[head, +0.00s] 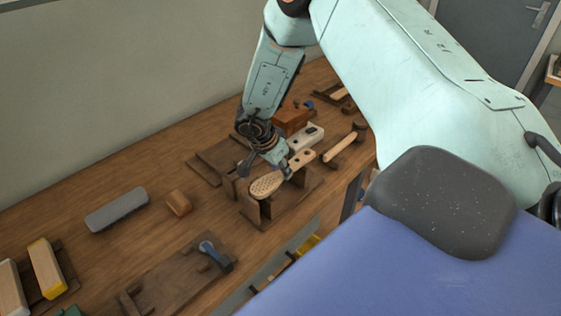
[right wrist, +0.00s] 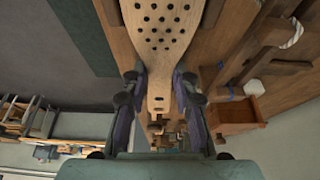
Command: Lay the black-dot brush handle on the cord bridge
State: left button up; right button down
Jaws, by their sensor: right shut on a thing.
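The pale wooden brush handle (head: 265,186) has a rounded head dotted with several dark holes. In the right wrist view the holed head (right wrist: 160,22) fills the top and its narrower neck lies between my fingers. My right gripper (head: 284,170) is shut on the neck; it also shows in the right wrist view (right wrist: 160,92). A dark wooden stand with uprights (head: 265,210), which looks like the cord bridge, is directly under the head. I cannot tell whether the handle touches it. My left gripper is not in view.
A white block with a dark mark (head: 307,135) and another pale handle (head: 340,148) lie beyond the gripper.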

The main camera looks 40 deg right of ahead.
jog(key=shift+f, duration=0.4)
dwell(0.5)
jog(key=c, duration=1)
grip_release()
jog(key=shift+o, duration=0.5)
jog(key=o, duration=0.3)
jog(key=shift+r, duration=0.15)
jog(key=shift+p+v, duration=3.85)
jog(key=shift+v, duration=0.1)
